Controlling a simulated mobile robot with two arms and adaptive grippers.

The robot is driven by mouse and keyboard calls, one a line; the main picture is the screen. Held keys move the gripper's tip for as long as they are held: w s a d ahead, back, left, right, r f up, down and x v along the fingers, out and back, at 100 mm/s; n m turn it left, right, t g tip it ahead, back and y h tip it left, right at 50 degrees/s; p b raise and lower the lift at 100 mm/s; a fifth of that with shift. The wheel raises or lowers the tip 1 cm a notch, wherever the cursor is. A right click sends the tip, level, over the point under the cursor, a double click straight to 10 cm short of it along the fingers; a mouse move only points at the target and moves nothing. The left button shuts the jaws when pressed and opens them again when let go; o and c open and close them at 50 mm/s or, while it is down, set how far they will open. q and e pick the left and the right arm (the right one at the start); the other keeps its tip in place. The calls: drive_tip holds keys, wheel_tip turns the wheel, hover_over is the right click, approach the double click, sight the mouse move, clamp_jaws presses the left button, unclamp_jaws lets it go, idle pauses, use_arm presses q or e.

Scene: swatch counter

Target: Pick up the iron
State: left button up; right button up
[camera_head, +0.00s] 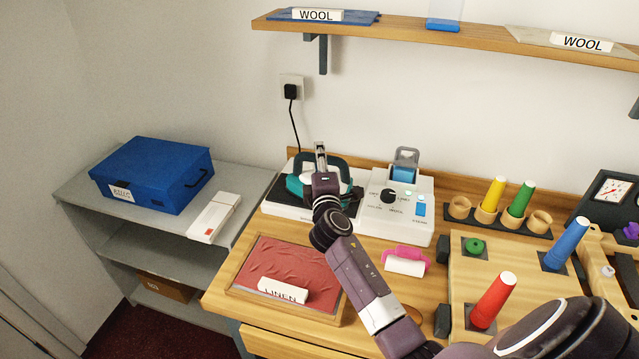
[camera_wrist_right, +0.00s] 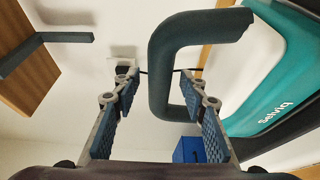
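The iron (camera_head: 293,186), teal and white with a dark handle, rests on the left part of a white pressing station (camera_head: 398,221) on the wooden counter. My right arm reaches over the counter, and my right gripper (camera_head: 320,152) is at the iron's handle, hiding part of the iron. In the right wrist view the gripper (camera_wrist_right: 160,82) is open, with its two fingers spread apart. One bar of the iron's dark looped handle (camera_wrist_right: 167,75) shows between the fingertips, with gaps on both sides. The teal body (camera_wrist_right: 282,75) is at the right. My left gripper is not in view.
A framed red cloth (camera_head: 290,262) labelled LINEN lies in front of the station. A blue box (camera_head: 152,172) sits on the grey side shelf. A wooden wall shelf (camera_head: 470,40) hangs above.

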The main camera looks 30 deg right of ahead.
drive_tip(key=shift+w, duration=0.1)
clamp_jaws()
idle(0.4)
drive_tip(key=shift+d+r, duration=0.1)
drive_tip(key=shift+r, duration=0.1)
